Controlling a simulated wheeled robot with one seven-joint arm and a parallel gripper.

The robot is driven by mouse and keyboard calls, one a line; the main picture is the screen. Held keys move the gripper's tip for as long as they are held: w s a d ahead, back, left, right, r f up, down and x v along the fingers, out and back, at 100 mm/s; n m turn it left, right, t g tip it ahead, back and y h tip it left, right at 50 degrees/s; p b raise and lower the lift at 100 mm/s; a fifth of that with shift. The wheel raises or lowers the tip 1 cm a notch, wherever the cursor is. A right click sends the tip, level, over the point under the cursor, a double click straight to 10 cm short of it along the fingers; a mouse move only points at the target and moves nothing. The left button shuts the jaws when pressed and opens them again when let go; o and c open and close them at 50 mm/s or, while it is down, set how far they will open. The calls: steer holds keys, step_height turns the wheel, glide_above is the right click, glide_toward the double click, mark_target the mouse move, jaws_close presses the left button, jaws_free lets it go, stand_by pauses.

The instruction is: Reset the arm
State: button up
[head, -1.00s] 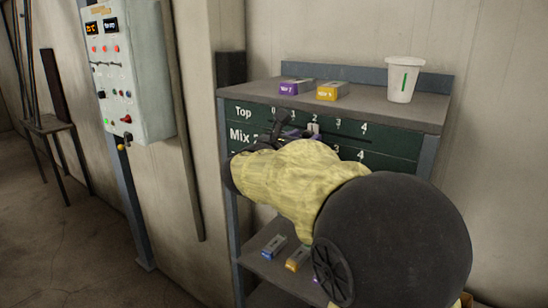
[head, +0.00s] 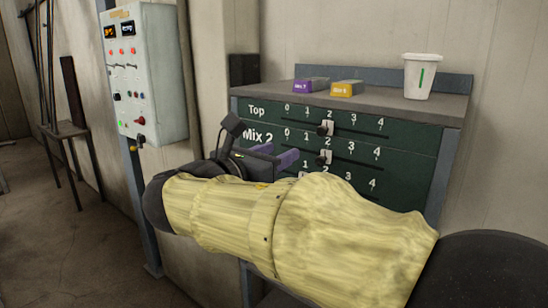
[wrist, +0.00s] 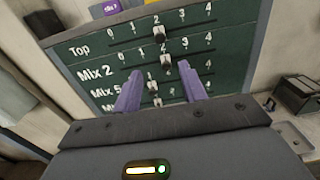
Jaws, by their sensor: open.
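My gripper (head: 275,159) is open and empty, its purple fingers apart in front of the green slider panel (head: 400,135). In the wrist view the fingers of my gripper (wrist: 160,72) frame the lower rows, with no knob visibly held. The Top row's knob (head: 326,128) stands near 2. The Mix 2 knob (head: 324,157) also stands near 2. The Mix 5 knob (wrist: 153,86) shows between the fingers in the wrist view, and another knob (wrist: 157,102) is below it. My yellow-sleeved arm hides the lower panel in the head view.
On the cabinet top (head: 385,97) are a purple box (head: 310,84), a yellow box (head: 346,88) and a white cup (head: 421,76) with a green stripe. A control box (head: 145,75) hangs on the wall at left. A stand with rods (head: 65,130) is farther left.

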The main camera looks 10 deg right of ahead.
steer(key=s+d+f+m+g+y, duration=0.2)
steer(key=d+f+m+g+y, duration=0.15)
steer(key=f, duration=0.75)
steer(key=s+d+f+m+g+y, duration=0.1)
steer(key=d+f+m+g+y, duration=0.2)
steer(key=f, duration=0.9)
steer(key=s+f+m+g+y, duration=0.1)
steer(key=s+f+m+y, duration=0.2)
steer(key=f+m, duration=0.5)
steer(key=s+f+m+g+y, duration=0.2)
steer(key=s+f+m, duration=0.4)
steer(key=m, duration=0.6)
steer(key=shift+s+a+f+y, duration=0.3)
steer(key=shift+a+f+y, duration=0.1)
steer(key=shift+f+y, duration=0.5)
steer(key=shift+w, duration=0.1)
